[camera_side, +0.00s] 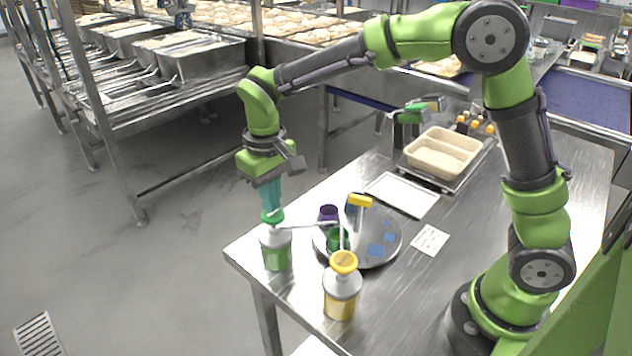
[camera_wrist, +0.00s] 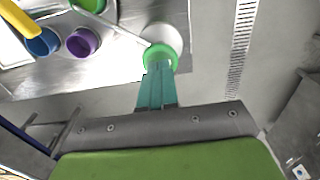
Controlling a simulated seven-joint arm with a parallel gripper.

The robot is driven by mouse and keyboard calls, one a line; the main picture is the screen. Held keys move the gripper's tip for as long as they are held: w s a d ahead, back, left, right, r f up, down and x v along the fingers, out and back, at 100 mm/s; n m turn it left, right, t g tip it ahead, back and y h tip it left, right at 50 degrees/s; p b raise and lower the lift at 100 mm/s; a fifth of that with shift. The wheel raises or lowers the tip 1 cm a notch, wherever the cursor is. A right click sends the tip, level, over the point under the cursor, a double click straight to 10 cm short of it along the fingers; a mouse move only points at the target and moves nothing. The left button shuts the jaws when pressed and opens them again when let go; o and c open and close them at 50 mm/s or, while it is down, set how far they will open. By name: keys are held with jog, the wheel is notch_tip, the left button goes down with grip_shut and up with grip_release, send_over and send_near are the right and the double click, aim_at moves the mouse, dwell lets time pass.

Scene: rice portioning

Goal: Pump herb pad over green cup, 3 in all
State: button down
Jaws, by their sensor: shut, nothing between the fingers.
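The herb pump bottle (camera_side: 276,252), white with a green label, stands at the table's front left corner. Its green pad (camera_side: 272,217) also shows in the wrist view (camera_wrist: 160,54). A thin spout reaches from it toward the green cup (camera_side: 337,240), which sits on a round metal plate (camera_side: 385,252); the wrist view shows the cup's edge (camera_wrist: 90,4). My gripper (camera_side: 271,207) points down with its teal fingers shut and empty, right at the top of the green pad. I cannot tell whether the fingertips touch it. The cup's contents are hidden.
A purple cup (camera_side: 328,212) and a blue cup (camera_wrist: 42,42) stand near the green cup. A yellow-topped pump bottle (camera_side: 341,296) stands in front, its spout near the green cup. A white tray (camera_side: 402,195) and a rice container (camera_side: 471,150) lie farther back.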

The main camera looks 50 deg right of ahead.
jog(key=shift+f, duration=1.25)
jog(key=shift+r, duration=1.6)
jog(key=shift+r, duration=3)
